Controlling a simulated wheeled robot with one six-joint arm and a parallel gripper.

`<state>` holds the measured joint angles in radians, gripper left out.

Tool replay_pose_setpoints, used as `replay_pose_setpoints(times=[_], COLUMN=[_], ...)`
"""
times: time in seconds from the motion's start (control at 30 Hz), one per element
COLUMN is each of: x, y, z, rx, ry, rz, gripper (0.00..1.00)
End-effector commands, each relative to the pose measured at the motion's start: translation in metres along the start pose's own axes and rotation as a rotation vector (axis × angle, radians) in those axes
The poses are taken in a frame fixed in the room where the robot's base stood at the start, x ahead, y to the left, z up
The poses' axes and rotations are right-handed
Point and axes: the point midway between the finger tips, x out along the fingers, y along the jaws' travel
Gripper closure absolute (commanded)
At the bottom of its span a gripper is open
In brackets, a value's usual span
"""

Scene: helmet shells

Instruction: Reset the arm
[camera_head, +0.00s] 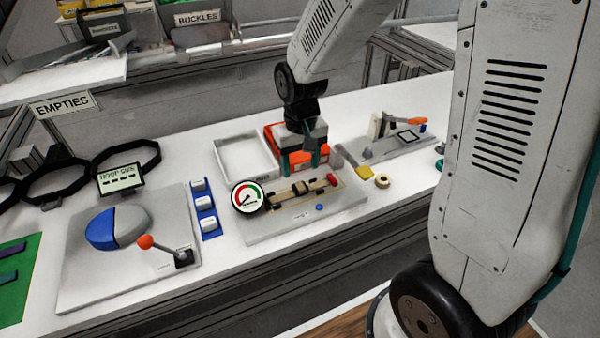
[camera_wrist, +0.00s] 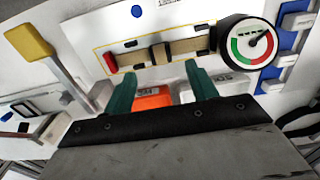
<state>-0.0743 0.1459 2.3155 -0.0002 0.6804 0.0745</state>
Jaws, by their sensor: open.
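My gripper (camera_head: 303,160) is above the back edge of the middle station's plate (camera_head: 275,232). In the wrist view its two green fingers (camera_wrist: 160,78) are spread apart, with nothing held between them. A grey arm with a yellow end (camera_head: 364,173) stands on the right side of the station; in the wrist view the yellow end (camera_wrist: 30,41) is at the upper left, clear of the fingers. A tan strap (camera_head: 306,188) with dark clips lies across the plate, beyond the fingertips in the wrist view. A round dial (camera_head: 248,197) stands at the strap's left end.
An orange bin (camera_head: 270,137) is partly hidden behind my gripper, beside an empty white tray (camera_head: 245,156). Another orange-handled lever (camera_head: 415,121) is at the right. A tan roll (camera_head: 382,181) lies near the plate.

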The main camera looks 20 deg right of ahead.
Motion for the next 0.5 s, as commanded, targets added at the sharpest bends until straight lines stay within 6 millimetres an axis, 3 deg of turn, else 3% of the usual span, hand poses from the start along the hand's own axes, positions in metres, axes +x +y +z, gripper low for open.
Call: replay_pose_setpoints(times=[0.27,0.37,0.5], x=[-0.008,-0.005,-0.029], y=[0.000,0.002,0.006], z=[0.003,0.021,0.056], rx=[-0.004,-0.014,-0.026], ry=[-0.014,-0.081,-0.139], rz=[0.001,0.006,0.009], gripper=[0.43,0.43,0.43])
